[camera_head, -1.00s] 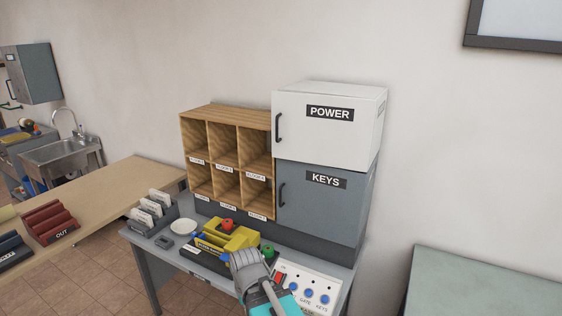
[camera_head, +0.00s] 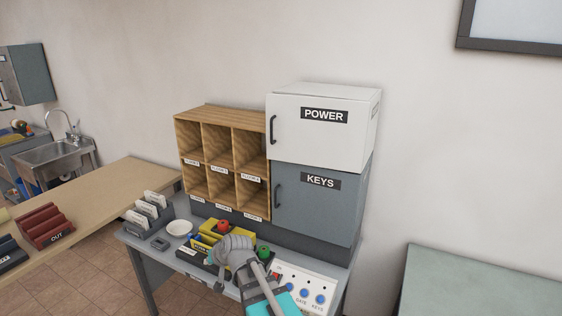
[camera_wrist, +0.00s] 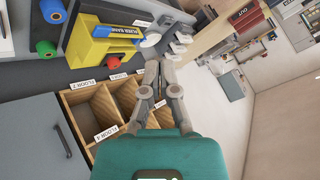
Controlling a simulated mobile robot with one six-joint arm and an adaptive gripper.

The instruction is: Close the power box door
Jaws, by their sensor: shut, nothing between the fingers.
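The white power box (camera_head: 322,132) sits on top of the grey keys box (camera_head: 318,203) on the desk. Its door, labelled POWER, looks flush with the box front, with a dark handle (camera_head: 272,130) on its left side. The keys box door (camera_wrist: 38,140) also shows there; the power box door is not clearly seen in that view.
A wooden pigeonhole shelf (camera_head: 222,112) stands left of the boxes. The desk holds a yellow tray (camera_head: 213,229), red and green spools, a white plate (camera_head: 179,228) and a button panel (camera_head: 306,292). A green table (camera_head: 480,283) stands at right.

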